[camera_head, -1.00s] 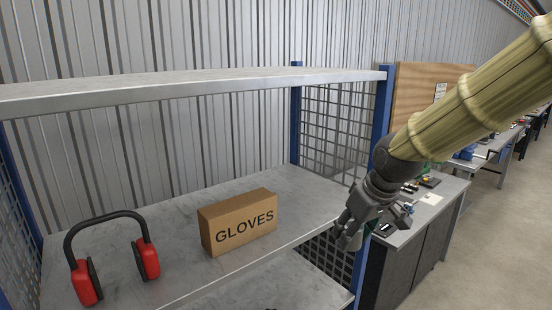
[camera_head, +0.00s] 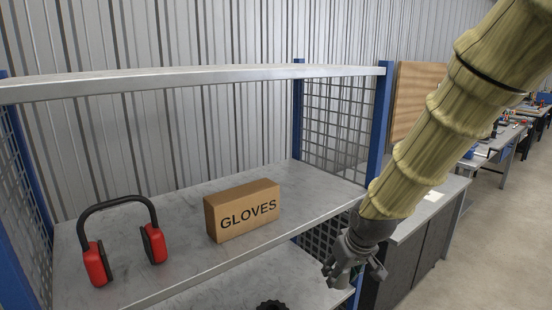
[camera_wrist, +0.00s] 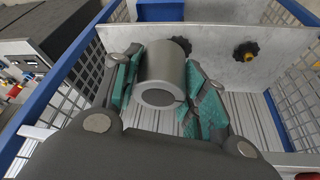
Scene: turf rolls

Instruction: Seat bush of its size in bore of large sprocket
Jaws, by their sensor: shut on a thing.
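My gripper (camera_head: 352,275) hangs beside the right end of the shelf unit, near the lower shelf. In the wrist view, its teal-padded fingers (camera_wrist: 166,88) are shut on a grey hollow bush (camera_wrist: 160,72), its round open end facing the camera. Two dark toothed sprockets lie on the shelf beyond: one (camera_wrist: 245,52) in clear view to the right, the other (camera_wrist: 181,43) partly hidden behind the bush. The bush is apart from both. In the head view, the top of one dark sprocket (camera_head: 272,304) shows at the bottom edge. I cannot tell which sprocket is larger.
The upper shelf (camera_head: 185,268) holds red ear defenders (camera_head: 97,262) and a GLOVES box (camera_head: 243,210). Blue posts (camera_head: 379,125) and mesh side panels (camera_head: 330,125) bound the unit. A workbench (camera_head: 425,235) stands to the right; open floor lies beyond.

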